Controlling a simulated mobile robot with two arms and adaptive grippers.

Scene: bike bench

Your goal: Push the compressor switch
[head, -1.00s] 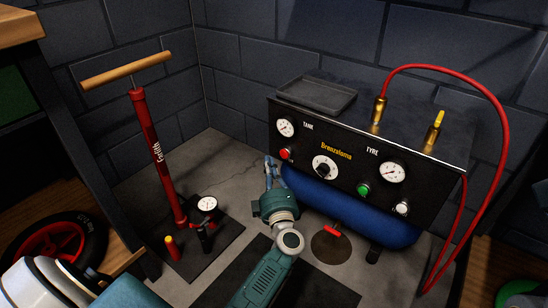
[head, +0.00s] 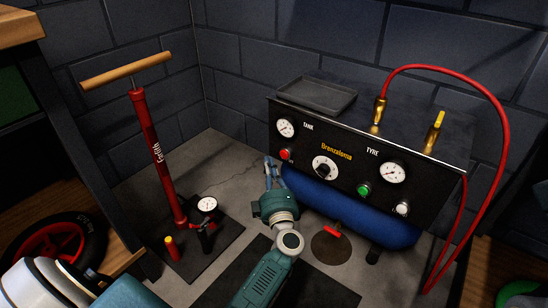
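The compressor has a black front panel (head: 300,148) above a blue tank (head: 330,205). The panel carries a red button (head: 285,154) at left under the tank gauge (head: 286,127), a black rotary knob (head: 324,168), a green button (head: 364,190), a white button (head: 402,208) and a tyre gauge (head: 391,172). My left gripper (head: 269,163) is in front of the panel's lower left, just left of and slightly below the red button. Its fingers look close together, but their gap is too small to judge. Contact with the panel cannot be told. My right gripper is out of view.
A red floor pump (head: 158,155) with a wooden handle stands at left on a dark mat. A black tray (head: 317,93) lies on top of the compressor. A red hose (head: 470,85) loops down its right side. A small wheel (head: 52,240) is at lower left.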

